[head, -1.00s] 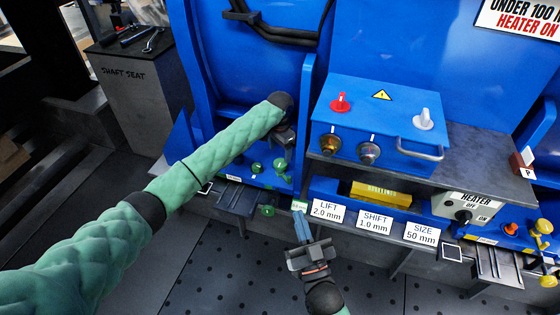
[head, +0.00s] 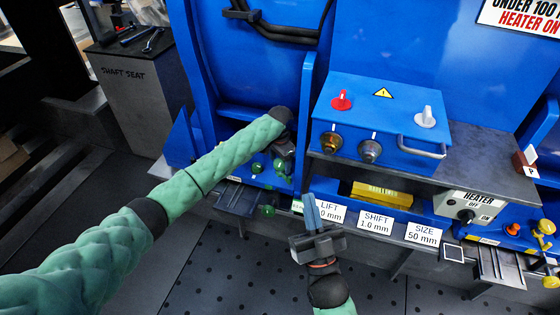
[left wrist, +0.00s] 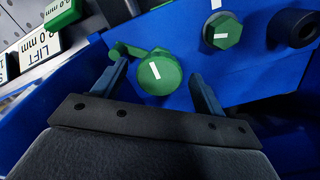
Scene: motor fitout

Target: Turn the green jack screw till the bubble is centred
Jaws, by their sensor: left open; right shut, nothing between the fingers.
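In the left wrist view a round green screw head (left wrist: 160,78) with a white line sits between the fingertips of my left gripper (left wrist: 160,85). The fingers are open, one on each side of it, and I see no clear grip. A second green hexagonal head (left wrist: 222,30) with a white mark is above right of it. In the head view my left gripper (head: 284,160) is at the blue frame beside green knobs (head: 257,167); the wrist partly hides them. My right gripper (head: 310,205) is shut and empty, in front of the LIFT card (head: 330,211). I cannot make out a bubble.
A green knob (head: 267,210) hangs below the ledge, beside a dark step plate (head: 238,198). A blue control box (head: 380,125) with knobs and a handle stands right of my left gripper. SHIFT (head: 375,223) and SIZE (head: 422,234) cards line the ledge. The perforated floor (head: 215,270) is clear.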

